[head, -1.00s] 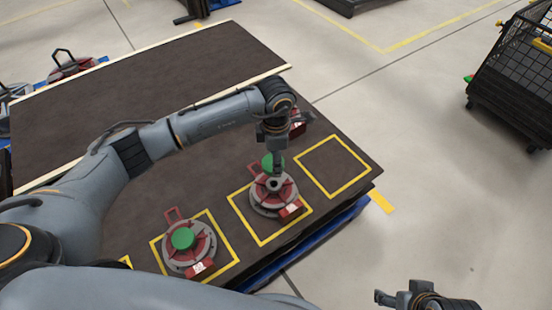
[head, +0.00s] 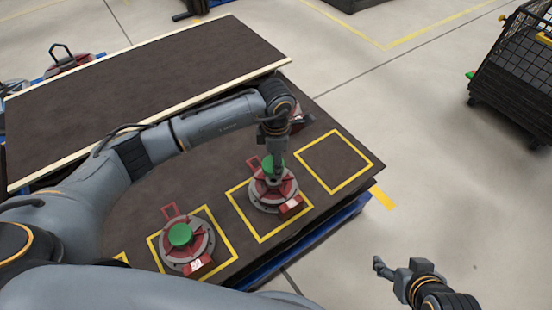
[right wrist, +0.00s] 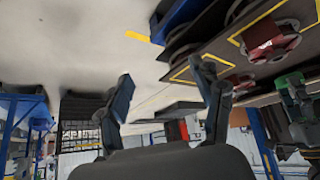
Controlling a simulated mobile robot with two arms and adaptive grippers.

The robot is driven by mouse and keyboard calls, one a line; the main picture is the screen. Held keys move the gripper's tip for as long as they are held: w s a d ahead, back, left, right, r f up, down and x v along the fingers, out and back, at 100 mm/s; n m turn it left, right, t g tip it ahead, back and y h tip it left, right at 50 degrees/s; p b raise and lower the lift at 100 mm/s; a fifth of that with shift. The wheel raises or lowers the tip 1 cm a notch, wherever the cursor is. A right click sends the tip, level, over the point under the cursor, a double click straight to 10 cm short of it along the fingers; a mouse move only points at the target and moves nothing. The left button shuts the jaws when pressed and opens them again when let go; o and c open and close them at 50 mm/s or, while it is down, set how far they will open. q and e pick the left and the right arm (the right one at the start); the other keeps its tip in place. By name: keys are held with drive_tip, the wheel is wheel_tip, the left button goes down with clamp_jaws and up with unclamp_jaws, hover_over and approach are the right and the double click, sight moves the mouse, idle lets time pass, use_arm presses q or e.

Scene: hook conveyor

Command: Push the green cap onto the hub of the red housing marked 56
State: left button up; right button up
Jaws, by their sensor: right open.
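A red housing (head: 288,188) on a grey round base stands in the middle yellow square; the number on its white label is too small to read. A green cap (head: 268,171) is at its hub, under my left gripper (head: 277,166). The fingers partly hide the cap, so I cannot tell whether they grip it or whether it is seated. The right wrist view also shows a green cap (right wrist: 287,80) at the left gripper, near a red housing (right wrist: 268,40). My right gripper (head: 393,268) is open and empty, off the table's right side; its fingers show in the right wrist view (right wrist: 165,85).
Another red housing (head: 170,212) with a green cap (head: 180,235) stands in the front square. A third red housing (head: 299,116) is partly hidden behind my left wrist. The right yellow square (head: 334,162) is empty. A black mesh cart (head: 515,80) stands on the floor at right.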

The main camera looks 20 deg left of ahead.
use_arm(q)
drive_tip(key=shift+f+b, duration=0.3)
drive_tip(key=shift+f, duration=0.2)
drive_tip(key=shift+f+b, duration=0.3)
drive_tip(key=shift+f, duration=0.15)
drive_tip(key=shift+f+b, duration=0.3)
drive_tip(key=shift+f, duration=0.1)
drive_tip(key=shift+f+b, duration=0.35)
drive_tip(key=shift+f, duration=0.4)
drive_tip(key=shift+f+b, duration=0.45)
drive_tip(key=shift+b, duration=0.1)
drive_tip(key=shift+f+b, duration=0.35)
drive_tip(key=shift+f, duration=0.4)
use_arm(e)
drive_tip(key=w+a+r+t+y, duration=0.2)
drive_tip(key=w+r+t, duration=0.3)
drive_tip(key=r, duration=0.3)
drive_tip(key=w+a+r+t+y, duration=0.1)
drive_tip(key=w+a+r+t, duration=0.2)
drive_tip(key=w+r+t, duration=0.3)
drive_tip(key=shift+a+r+n+t+y, duration=0.3)
drive_tip(key=shift+r+t, duration=0.5)
drive_tip(key=shift+r, duration=0.9)
drive_tip(key=shift+s+d, duration=0.1)
